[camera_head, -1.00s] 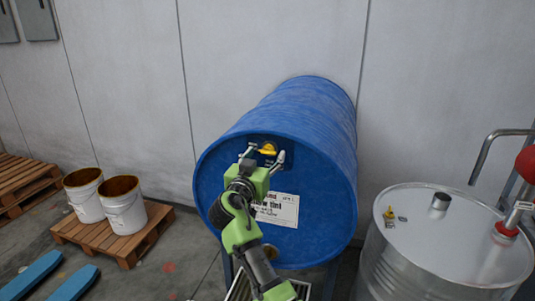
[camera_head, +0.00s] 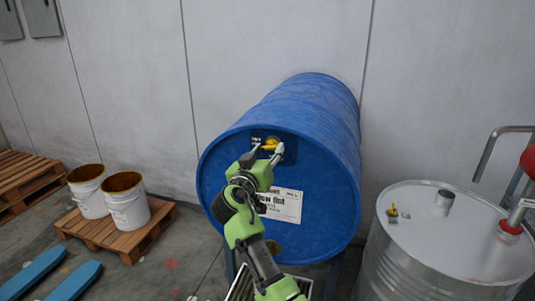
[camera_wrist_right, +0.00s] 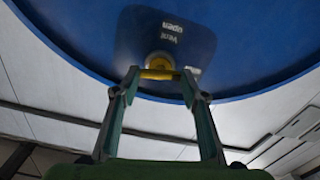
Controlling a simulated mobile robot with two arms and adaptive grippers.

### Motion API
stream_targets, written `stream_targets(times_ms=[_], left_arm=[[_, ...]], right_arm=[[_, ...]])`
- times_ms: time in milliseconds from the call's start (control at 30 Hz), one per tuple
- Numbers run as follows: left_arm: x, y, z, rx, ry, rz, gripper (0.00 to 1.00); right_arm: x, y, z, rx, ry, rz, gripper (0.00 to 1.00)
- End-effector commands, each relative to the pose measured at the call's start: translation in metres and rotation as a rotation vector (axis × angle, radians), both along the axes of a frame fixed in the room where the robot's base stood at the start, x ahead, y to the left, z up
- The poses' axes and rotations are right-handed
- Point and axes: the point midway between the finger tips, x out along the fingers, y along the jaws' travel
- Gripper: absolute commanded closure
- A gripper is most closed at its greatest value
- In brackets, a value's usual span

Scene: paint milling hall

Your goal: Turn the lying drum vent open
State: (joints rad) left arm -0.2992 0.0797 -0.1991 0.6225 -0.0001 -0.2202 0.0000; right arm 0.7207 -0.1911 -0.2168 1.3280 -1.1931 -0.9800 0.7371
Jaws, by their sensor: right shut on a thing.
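The blue drum (camera_head: 310,115) lies on its side with its round end facing me. Near the top of that end is a yellow vent handle (camera_head: 269,144) on a dark plate. My right gripper (camera_head: 268,150) reaches up to it and is shut on the handle. In the right wrist view the yellow handle (camera_wrist_right: 160,74) lies crosswise between the fingertips of my right gripper (camera_wrist_right: 162,80). The plate (camera_wrist_right: 200,42) behind it carries lettering, upside down there, that seems to read "Vent" and "open". My left gripper is not in view.
An upright metal drum (camera_head: 440,240) with a small yellow fitting (camera_head: 393,210) stands at the right. Two white buckets (camera_head: 127,208) stand on a wooden pallet (camera_head: 120,238) at the left. A white label (camera_head: 284,206) is on the blue drum's end, partly behind my arm.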

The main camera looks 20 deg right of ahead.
Motion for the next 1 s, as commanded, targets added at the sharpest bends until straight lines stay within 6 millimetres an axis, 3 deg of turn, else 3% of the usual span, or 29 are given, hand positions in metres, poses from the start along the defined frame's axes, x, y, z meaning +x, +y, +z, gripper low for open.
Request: stream_targets(times_ms=[433,1000], left_arm=[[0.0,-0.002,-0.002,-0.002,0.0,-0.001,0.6],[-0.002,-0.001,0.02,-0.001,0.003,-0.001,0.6]], right_arm=[[0.001,0.0,0.002,-0.351,0.234,0.0,0.81],[0.001,-0.001,0.004,-0.799,0.536,-0.004,0.81]])
